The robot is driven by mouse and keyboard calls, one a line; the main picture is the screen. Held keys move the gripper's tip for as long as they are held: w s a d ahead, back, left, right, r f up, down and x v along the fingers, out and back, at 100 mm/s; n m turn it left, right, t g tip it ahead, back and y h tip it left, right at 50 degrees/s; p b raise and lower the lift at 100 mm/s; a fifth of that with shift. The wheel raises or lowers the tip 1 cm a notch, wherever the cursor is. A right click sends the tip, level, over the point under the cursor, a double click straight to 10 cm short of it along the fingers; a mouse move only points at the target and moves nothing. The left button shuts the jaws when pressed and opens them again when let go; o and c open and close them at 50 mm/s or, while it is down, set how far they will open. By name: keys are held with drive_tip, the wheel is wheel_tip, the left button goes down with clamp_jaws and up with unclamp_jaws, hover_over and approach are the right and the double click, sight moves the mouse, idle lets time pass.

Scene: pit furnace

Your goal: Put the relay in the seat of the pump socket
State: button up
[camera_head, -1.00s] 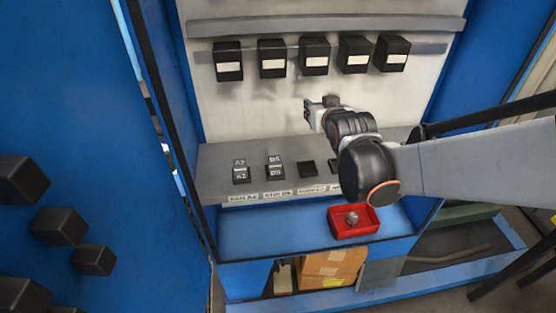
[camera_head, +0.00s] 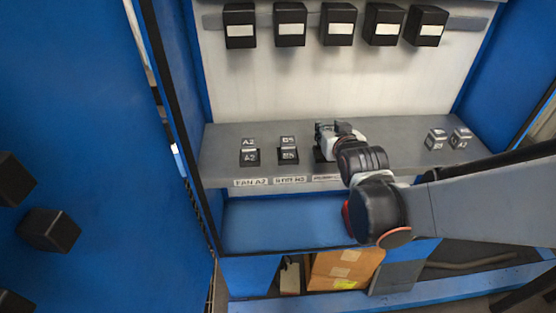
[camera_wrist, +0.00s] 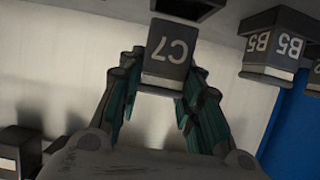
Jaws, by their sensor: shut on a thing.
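My gripper (camera_head: 326,131) is over the grey shelf in the head view, above a black socket (camera_head: 321,156) third from the left. In the wrist view its fingers are shut on a grey relay (camera_wrist: 170,52) marked C7, which shows upside down between the fingertips. A dark block (camera_wrist: 188,7) lies just past the relay at the top edge; I cannot tell whether they touch. The socket's shelf label (camera_head: 326,178) is partly hidden and too blurred to read, and the gripper hides most of the seat.
Relays marked A2 (camera_head: 249,150) and B5 (camera_head: 288,150) stand in sockets to the left. Two loose relays (camera_head: 436,140) (camera_head: 461,138) stand at the shelf's right. Black boxes (camera_head: 290,25) line the back wall.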

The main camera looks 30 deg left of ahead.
drive_tip(key=f, duration=0.1)
drive_tip(key=f+b, duration=0.1)
drive_tip(key=f, duration=0.1)
drive_tip(key=shift+s+a+b, duration=0.2)
drive_tip(key=shift+a+b, duration=0.1)
drive_tip(key=shift+r, duration=0.1)
drive_tip(key=o, duration=1.1)
drive_tip(key=shift+s+d, duration=0.1)
drive_tip(key=shift+s, duration=0.05)
